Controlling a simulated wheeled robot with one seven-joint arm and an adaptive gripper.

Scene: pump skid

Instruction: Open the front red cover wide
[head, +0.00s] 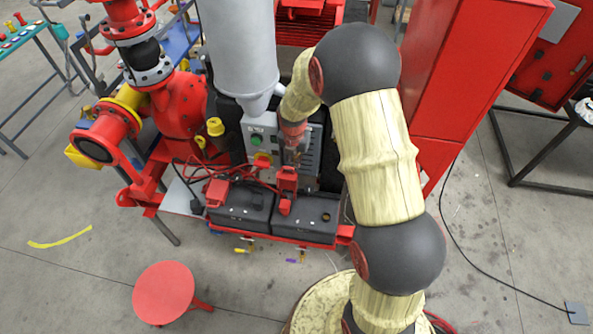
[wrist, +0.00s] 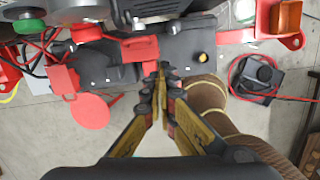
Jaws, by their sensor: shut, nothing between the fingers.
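Red covers sit on the two dark battery boxes at the front of the skid. On the right box, an upper red piece (head: 287,179) stands near the back and a smaller red piece (head: 285,207) lies in front of it; I cannot tell whether they are one cover. A red cover (wrist: 140,48) shows just beyond my fingertips in the wrist view. Another red cover (head: 217,191) is on the left box and also shows in the wrist view (wrist: 64,80). My gripper (wrist: 162,68) is shut and empty, close to the right box's cover; contact is unclear.
A grey control box (head: 262,140) with buttons and a grey cylinder (head: 240,45) stand behind the battery boxes. Red and black cables run around the left box. A red stool (head: 163,292) stands in front. A tall red cabinet (head: 455,75) is at right.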

